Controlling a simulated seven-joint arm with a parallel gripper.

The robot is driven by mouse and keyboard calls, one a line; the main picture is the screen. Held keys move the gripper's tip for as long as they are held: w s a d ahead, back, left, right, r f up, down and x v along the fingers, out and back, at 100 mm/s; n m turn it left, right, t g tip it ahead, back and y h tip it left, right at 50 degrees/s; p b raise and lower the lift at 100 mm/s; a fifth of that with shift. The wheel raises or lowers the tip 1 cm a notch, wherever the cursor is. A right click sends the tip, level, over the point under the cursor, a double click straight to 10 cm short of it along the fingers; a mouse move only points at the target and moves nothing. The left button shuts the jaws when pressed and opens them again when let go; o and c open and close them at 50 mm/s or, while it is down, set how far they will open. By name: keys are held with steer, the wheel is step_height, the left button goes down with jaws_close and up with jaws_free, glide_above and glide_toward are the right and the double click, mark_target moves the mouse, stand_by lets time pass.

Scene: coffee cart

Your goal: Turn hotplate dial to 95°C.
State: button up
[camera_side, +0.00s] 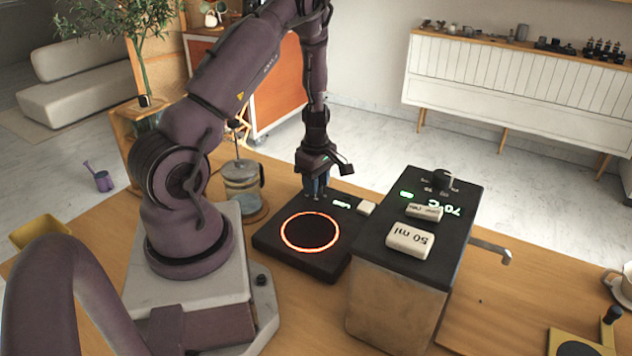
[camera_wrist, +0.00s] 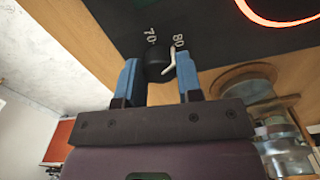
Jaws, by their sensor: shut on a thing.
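The black hotplate (camera_side: 270,238) lies on the wooden counter with its ring (camera_side: 310,232) glowing orange-red. A small green display (camera_side: 342,203) is lit near its far edge; I cannot read it. My gripper (camera_side: 318,190) points down at the hotplate's far edge. In the wrist view, its blue fingers (camera_wrist: 160,80) are shut on the black hotplate dial (camera_wrist: 155,62), one on each side. A white pointer on the dial aims towards the printed 80, with 70 to its left. The 95 mark is not visible. The dial is hidden in the side view.
Right of the hotplate stands a tall dispenser (camera_side: 395,305) with its own knob (camera_side: 442,180), a 70°C display and a 50 ml button (camera_side: 410,240). A white button (camera_side: 367,207) sits on the hotplate's far right. A glass press (camera_side: 242,185) stands close left of the gripper.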

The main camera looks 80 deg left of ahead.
steer(key=m, duration=0.5)
steer(key=shift+m, duration=0.3)
steer(key=m, duration=1.1)
steer(key=shift+m, duration=0.3)
steer(key=m, duration=0.5)
steer(key=shift+m, duration=0.4)
steer(key=o, duration=0.9)
steer(key=shift+r, duration=0.15)
